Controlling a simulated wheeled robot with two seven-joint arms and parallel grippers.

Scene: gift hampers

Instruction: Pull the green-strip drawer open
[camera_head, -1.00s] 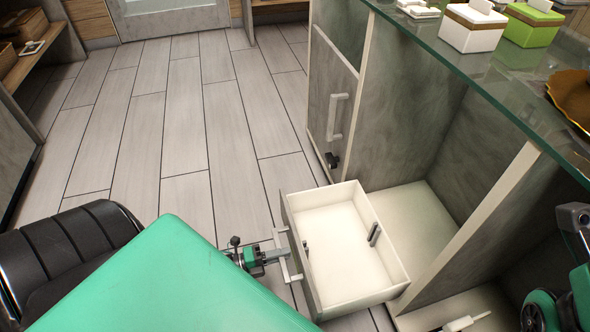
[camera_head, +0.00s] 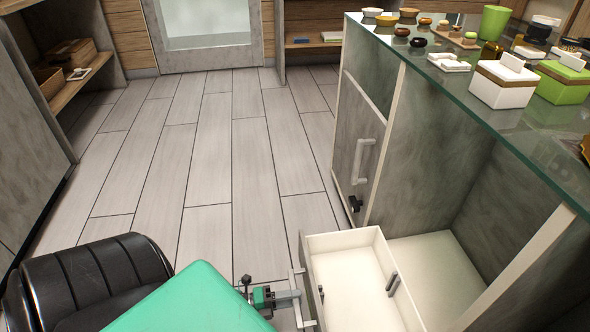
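A white-lined drawer (camera_head: 345,240) with grey outer sides stands pulled out from the low part of the cabinet, its empty inside showing; the bottom of the frame cuts it off. No green strip shows on it from this angle. Its pale bar handle (camera_head: 299,299) is on the left face. My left gripper (camera_head: 294,295), on the green-covered arm from the lower left, reaches this handle, with its fingertips at the bar and looking closed around it. The fingertips are small and partly hidden. My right gripper is out of view.
A grey cabinet door (camera_head: 356,150) with a pale handle stands beyond the drawer. The glass counter top (camera_head: 455,100) carries a white box (camera_head: 503,84), a green box (camera_head: 566,82) and small bowls.

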